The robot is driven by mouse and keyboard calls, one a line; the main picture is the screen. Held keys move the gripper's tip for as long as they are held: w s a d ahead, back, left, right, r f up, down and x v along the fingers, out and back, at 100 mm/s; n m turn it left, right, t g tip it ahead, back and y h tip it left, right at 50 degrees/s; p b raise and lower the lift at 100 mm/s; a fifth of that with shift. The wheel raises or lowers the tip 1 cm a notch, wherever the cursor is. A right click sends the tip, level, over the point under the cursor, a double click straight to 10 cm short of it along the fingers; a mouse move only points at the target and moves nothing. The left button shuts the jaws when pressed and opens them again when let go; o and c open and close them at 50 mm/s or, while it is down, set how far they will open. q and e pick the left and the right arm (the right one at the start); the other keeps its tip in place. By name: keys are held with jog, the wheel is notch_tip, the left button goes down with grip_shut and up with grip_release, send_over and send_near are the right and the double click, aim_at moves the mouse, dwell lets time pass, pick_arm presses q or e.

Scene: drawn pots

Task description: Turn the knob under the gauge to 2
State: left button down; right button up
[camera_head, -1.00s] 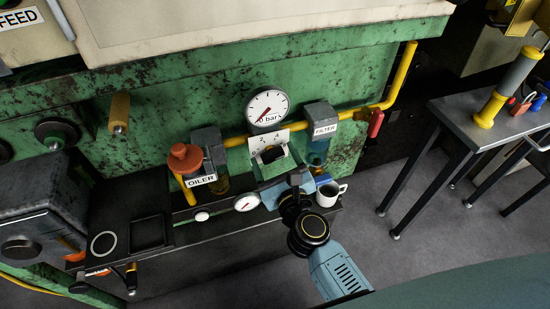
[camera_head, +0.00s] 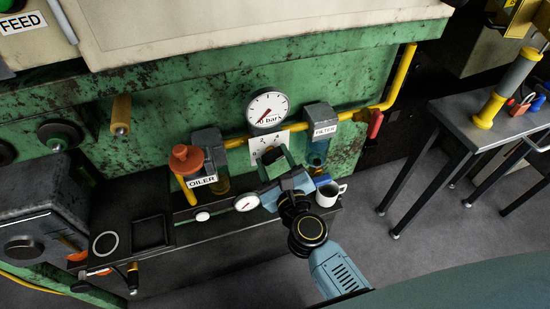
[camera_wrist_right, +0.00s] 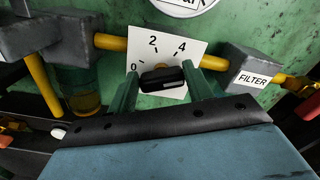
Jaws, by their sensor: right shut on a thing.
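The round white gauge (camera_head: 267,107) marked "bar" is on the green machine; its red needle points to the lower left. Under it is a white scale plate (camera_head: 283,137). In the right wrist view the plate (camera_wrist_right: 175,45) reads 0, 2 and 4. The black knob (camera_wrist_right: 163,79) sits low on this plate, lying roughly crosswise; I cannot clearly tell which number it points to. My right gripper (camera_head: 271,158) is at the plate, its green fingers shut on the knob, one on each side (camera_wrist_right: 160,84). It mostly hides the knob in the head view. My left gripper is not in view.
The oiler (camera_head: 208,146) with its orange cap stands left of the knob, and the filter (camera_head: 320,117) right of it. A yellow pipe (camera_head: 381,105) runs past both. A side table (camera_head: 470,115) is at the right.

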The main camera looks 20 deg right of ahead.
jog(key=n+p, duration=0.1)
jog(key=n, duration=0.1)
jog(key=shift+a+n, duration=0.15)
jog(key=shift+n, duration=0.65)
jog(key=n+p, duration=0.2)
jog(key=n, duration=0.1)
jog(key=shift+a+f+n, duration=0.1)
jog(key=shift+n, duration=0.2)
jog(key=n+p, duration=0.1)
jog(key=n, duration=0.1)
jog(key=shift+f+n, duration=0.1)
jog(key=shift+n, duration=0.3)
jog(key=n, duration=0.1)
jog(key=n+p, duration=0.1)
jog(key=n, duration=0.1)
jog(key=n+p, duration=0.1)
jog(key=shift+f, duration=0.25)
pick_arm(q)
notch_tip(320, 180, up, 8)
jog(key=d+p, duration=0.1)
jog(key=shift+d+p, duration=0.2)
jog(key=shift+p, duration=0.2)
pick_arm(e)
jog(key=shift+f+n, duration=0.15)
jog(key=shift+n, duration=1.75)
jog(key=o, duration=1)
